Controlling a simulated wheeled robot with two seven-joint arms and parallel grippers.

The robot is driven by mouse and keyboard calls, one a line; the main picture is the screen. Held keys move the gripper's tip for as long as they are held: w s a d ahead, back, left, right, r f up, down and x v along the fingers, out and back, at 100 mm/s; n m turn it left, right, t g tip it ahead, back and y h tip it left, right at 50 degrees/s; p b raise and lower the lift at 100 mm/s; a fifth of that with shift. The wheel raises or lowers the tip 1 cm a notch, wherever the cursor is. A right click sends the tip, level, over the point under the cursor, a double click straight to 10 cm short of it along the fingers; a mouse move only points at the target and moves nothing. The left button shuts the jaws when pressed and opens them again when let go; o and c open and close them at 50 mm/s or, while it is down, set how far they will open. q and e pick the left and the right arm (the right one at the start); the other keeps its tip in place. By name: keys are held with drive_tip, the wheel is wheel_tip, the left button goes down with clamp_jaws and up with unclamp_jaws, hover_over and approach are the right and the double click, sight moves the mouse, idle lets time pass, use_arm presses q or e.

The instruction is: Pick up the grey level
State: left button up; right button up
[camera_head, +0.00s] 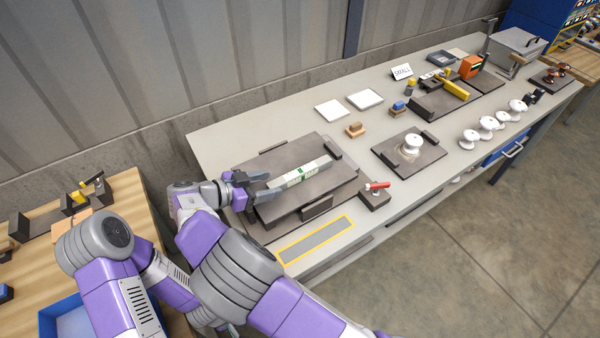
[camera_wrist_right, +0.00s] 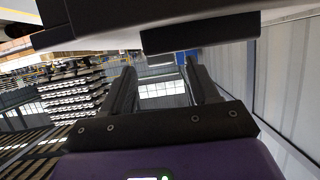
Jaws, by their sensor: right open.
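The grey level (camera_head: 300,173) is a long pale bar with green marks. It lies on a dark raised plate (camera_head: 290,155) on the grey bench, running from lower left to upper right. My right gripper (camera_head: 262,186) is open at the level's near left end. I cannot tell from the head view whether its fingers touch the level. In the right wrist view the two fingers (camera_wrist_right: 160,88) stand apart with only distant background between them. Dark slab-like surfaces cross the top of that view, and the level is not clearly seen there. My left gripper is not in view.
A block with a red handle (camera_head: 375,194) stands right of the plate. A yellow-bordered strip (camera_head: 316,239) lies at the front edge. White insulators (camera_head: 486,123), a smaller dark plate (camera_head: 384,152) and white tiles (camera_head: 332,110) lie farther along. A wooden table (camera_head: 130,207) is at left.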

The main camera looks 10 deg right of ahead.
sight(281, 180)
drive_tip(key=x, duration=0.4)
drive_tip(key=shift+w+d+b, duration=0.2)
drive_tip(key=shift+b, duration=0.15)
drive_tip(key=shift+r, duration=0.1)
clamp_jaws()
